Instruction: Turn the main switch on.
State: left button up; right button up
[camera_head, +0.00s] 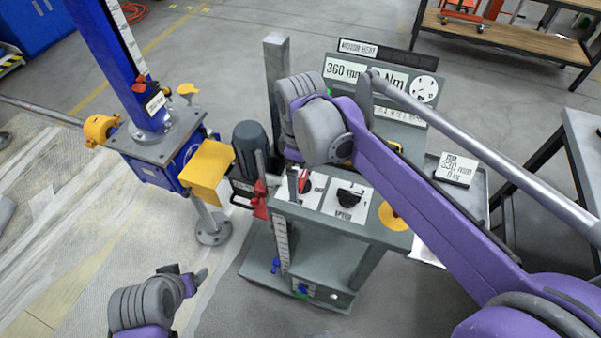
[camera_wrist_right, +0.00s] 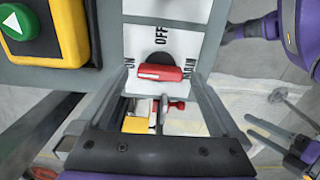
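The main switch is a red handle (camera_wrist_right: 160,72) on a white plate, seen in the right wrist view with ON on its left, OFF above it and MAIN on its right. The handle lies across the picture, its left end close to ON. In the head view the red switch (camera_head: 304,182) shows partly on the console top, beneath my right wrist. My right gripper (camera_wrist_right: 162,82) is open, one finger on each side of the handle, with visible gaps. I cannot tell its height over the plate. My left gripper (camera_head: 190,277) is away at lower left; its opening is unclear.
A black speed knob (camera_head: 350,197) sits beside the switch on the console (camera_head: 340,228). A green button (camera_wrist_right: 27,27) in a yellow housing is at upper left of the wrist view. The display panel (camera_head: 375,75) stands behind. A blue screw jack (camera_head: 165,150) stands left.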

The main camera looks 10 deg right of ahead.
aim_at(301, 178)
jog(key=shift+r, duration=0.1)
pick_arm(q)
jog(key=shift+w+r+p, duration=0.15)
jog(key=shift+r+p, duration=0.2)
jog(key=shift+r, duration=0.15)
pick_arm(e)
notch_tip(301, 178, up, 11)
jog(key=shift+f, duration=0.2)
